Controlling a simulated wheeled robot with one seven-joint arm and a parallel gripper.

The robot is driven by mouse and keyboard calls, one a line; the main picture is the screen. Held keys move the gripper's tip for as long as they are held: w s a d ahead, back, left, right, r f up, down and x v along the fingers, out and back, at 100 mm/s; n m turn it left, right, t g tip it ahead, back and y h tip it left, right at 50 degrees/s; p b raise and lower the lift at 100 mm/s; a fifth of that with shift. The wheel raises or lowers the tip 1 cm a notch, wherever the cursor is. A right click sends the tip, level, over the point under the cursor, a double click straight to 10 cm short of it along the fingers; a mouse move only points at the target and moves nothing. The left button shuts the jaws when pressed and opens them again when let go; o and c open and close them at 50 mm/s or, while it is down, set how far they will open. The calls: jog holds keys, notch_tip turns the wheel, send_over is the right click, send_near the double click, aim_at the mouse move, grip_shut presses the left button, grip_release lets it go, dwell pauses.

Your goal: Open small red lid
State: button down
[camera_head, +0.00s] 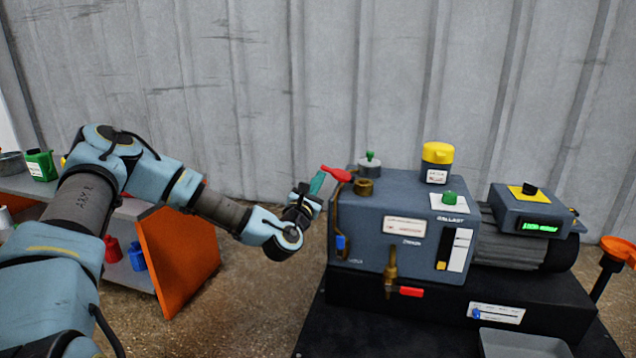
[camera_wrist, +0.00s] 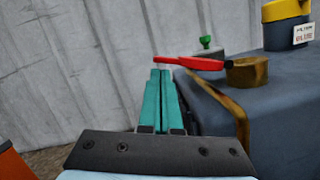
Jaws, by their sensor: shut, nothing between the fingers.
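A flat red piece (camera_head: 338,174), shaped like a lid or lever, sits at the top left edge of the grey pump box beside a brass fitting (camera_head: 364,187). In the wrist view the red piece (camera_wrist: 190,62) extends left from the brass fitting (camera_wrist: 247,71). My gripper (camera_head: 318,181) is at the left of the box, close to the red piece's left end. In the wrist view its teal fingers (camera_wrist: 161,75) are together and empty, with tips just below the red piece's left part. I cannot tell whether they touch it.
The pump box (camera_head: 380,235) carries a yellow cap (camera_head: 437,153) and green knobs (camera_head: 449,197). A brass drain tap (camera_head: 391,268) with a red handle (camera_head: 411,291) protrudes from its front. An orange-sided shelf (camera_head: 178,258) stands left. Floor between shelf and pump is clear.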

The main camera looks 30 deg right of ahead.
aim_at(324, 164)
jog(key=shift+r+m+p, duration=0.3)
jog(key=shift+m+p, duration=0.2)
jog(key=shift+m, duration=0.1)
jog(key=shift+r+m+p, duration=0.25)
jog(key=shift+m+p, duration=0.05)
jog(key=shift+p, duration=0.05)
jog(key=shift+s+d+r+m+g+p, duration=0.15)
jog(key=shift+r+m+g+p, duration=0.35)
jog(key=shift+m+p, duration=0.55)
jog(key=shift+s+d+r+m+g+p, duration=0.25)
jog(key=shift+r+m+p, duration=0.45)
jog(key=shift+m+p, duration=0.3)
jog(key=shift+s+d+r+m+g+p, duration=0.1)
jog(key=shift+r+m+g+p, duration=0.25)
jog(key=shift+r+m+p, duration=0.45)
jog(key=shift+f+m, duration=0.2)
jog(key=shift+m, duration=0.15)
